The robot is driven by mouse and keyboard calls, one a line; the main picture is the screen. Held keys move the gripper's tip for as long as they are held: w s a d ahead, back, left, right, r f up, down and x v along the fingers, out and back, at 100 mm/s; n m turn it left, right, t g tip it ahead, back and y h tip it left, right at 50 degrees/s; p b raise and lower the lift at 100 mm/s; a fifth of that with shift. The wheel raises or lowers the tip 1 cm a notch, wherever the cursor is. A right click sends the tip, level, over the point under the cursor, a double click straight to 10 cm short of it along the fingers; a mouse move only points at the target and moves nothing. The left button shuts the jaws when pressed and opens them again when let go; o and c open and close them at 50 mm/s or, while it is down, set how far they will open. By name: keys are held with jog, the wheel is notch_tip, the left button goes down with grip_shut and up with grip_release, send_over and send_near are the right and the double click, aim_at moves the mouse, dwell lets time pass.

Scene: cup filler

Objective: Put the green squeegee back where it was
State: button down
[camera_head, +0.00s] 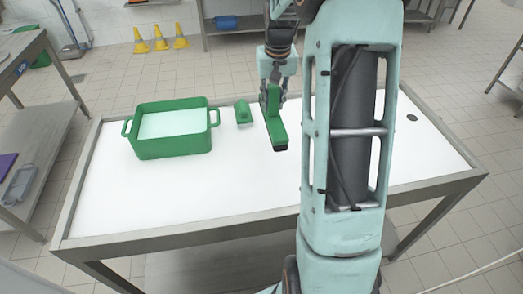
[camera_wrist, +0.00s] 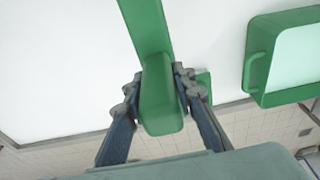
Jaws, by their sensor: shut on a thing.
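The green squeegee (camera_head: 273,122) is a long green bar held in my gripper (camera_head: 271,92), above the white table top. In the wrist view the squeegee (camera_wrist: 148,28) runs up from between the two dark fingers of my gripper (camera_wrist: 160,92), which are shut on it. Its lower end sticks out past the fingers toward the camera. In the head view its far part is partly hidden by the fingers.
A green tub (camera_head: 172,152) with handles and pale contents stands on the white table (camera_head: 235,185), left of my gripper. A small green block-like item (camera_head: 243,112) lies between them. Yellow cones (camera_head: 160,40) stand on the floor behind. The table's front middle is clear.

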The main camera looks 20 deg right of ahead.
jog(key=shift+s+a+f+p, duration=0.1)
jog(key=shift+s+a+f, duration=1)
jog(key=shift+f, duration=0.75)
jog(key=shift+s+a+f+p, duration=0.1)
jog(key=shift+s+a+f, duration=1)
jog(key=shift+f, duration=0.7)
jog(key=shift+s+a+f+p, duration=0.1)
jog(key=shift+s+a+f, duration=1)
jog(key=shift+f, duration=0.75)
jog(key=shift+s+d+f, duration=0.1)
jog(key=shift+s+d, duration=0.05)
jog(key=c, duration=1.6)
grip_release()
